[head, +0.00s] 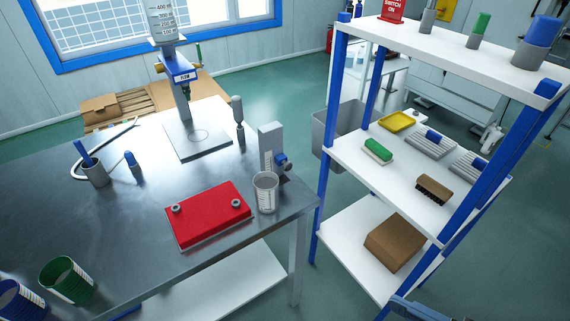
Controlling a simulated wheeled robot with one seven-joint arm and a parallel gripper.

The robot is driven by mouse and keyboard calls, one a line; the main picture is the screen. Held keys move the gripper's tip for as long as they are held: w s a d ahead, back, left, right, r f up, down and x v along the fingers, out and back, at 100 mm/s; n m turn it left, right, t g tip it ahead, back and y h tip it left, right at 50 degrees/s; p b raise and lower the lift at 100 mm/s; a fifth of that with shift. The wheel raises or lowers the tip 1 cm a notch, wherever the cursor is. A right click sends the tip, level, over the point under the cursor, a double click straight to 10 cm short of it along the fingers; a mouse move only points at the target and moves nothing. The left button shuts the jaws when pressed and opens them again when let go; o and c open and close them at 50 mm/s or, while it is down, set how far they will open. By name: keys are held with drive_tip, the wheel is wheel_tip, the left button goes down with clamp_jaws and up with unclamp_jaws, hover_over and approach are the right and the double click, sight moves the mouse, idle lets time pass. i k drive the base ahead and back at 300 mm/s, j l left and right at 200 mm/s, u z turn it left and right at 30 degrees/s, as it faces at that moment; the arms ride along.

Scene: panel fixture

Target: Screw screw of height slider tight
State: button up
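A grey upright block (268,141) stands on the steel table near its right end, behind a clear measuring cup. A small blue and dark part with a round knob (283,161) sits on its right side; it looks like the height slider with its screw, but how tight it is cannot be told. At the back of the table, a stand with a blue head (181,75) holds a clear graduated vessel (162,22) above a pale base plate (197,137).
The clear cup (265,193) stands close in front of the block, beside a red panel (209,214) with two grey knobs. A white shelf rack with blue posts (325,150) stands right of the table. Green (67,279) and blue (20,300) cups stand front left.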

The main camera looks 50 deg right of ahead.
sight(287, 166)
drive_tip(key=k+z, duration=0.1)
drive_tip(key=z, duration=0.25)
drive_tip(key=k+z, duration=0.15)
drive_tip(key=z, duration=0.2)
drive_tip(key=k+z, duration=0.1)
drive_tip(key=z, duration=0.25)
